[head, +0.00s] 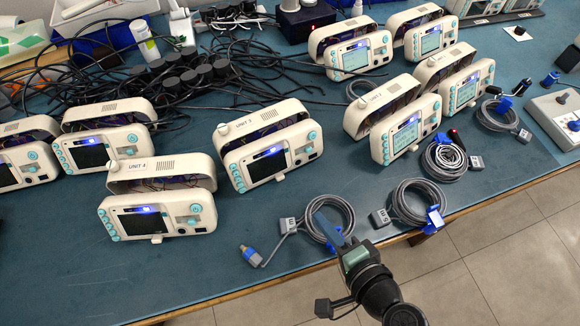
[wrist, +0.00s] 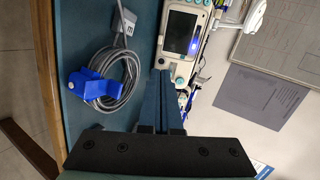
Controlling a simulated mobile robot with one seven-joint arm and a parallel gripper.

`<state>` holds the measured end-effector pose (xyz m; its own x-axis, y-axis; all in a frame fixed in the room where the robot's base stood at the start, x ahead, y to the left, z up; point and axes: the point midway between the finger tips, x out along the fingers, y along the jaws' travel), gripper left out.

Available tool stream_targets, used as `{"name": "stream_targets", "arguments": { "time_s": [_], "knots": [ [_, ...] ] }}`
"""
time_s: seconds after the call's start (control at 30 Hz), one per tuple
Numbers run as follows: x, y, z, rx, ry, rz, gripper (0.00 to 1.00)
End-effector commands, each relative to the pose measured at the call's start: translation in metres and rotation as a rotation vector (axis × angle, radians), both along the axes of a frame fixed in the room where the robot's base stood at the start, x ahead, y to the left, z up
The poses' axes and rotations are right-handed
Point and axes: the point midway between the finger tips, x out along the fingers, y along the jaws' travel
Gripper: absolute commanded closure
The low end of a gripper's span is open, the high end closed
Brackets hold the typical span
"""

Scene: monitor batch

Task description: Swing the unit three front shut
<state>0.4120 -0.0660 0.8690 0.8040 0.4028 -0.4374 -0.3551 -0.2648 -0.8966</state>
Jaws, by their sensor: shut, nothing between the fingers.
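Unit three (head: 268,160) stands left of centre on the blue bench in the head view, labelled on its white top housing. In the wrist view my gripper (wrist: 162,75) points toward a monitor front (wrist: 183,32) with a dark screen; I cannot tell which unit this is.
Unit four (head: 157,213) stands to the left and unit two (head: 402,140) to the right, both with fronts open. Several cable coils, one here (head: 415,203), lie along the front edge. Black cables (head: 180,85) clutter the bench behind.

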Motion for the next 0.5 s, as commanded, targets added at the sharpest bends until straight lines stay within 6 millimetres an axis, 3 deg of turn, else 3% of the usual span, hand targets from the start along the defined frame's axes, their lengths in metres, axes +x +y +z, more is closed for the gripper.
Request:
{"name": "stream_targets", "arguments": {
  "time_s": [0.1, 0.23, 0.5],
  "knots": [
    [-0.012, 0.002, 0.005, 0.05, 0.026, -0.01, 1.0],
    [-0.011, 0.005, 0.001, 0.067, 0.031, -0.01, 1.0],
    [0.025, 0.025, -0.018, 0.066, 0.03, -0.006, 1.0]
  ]
}}
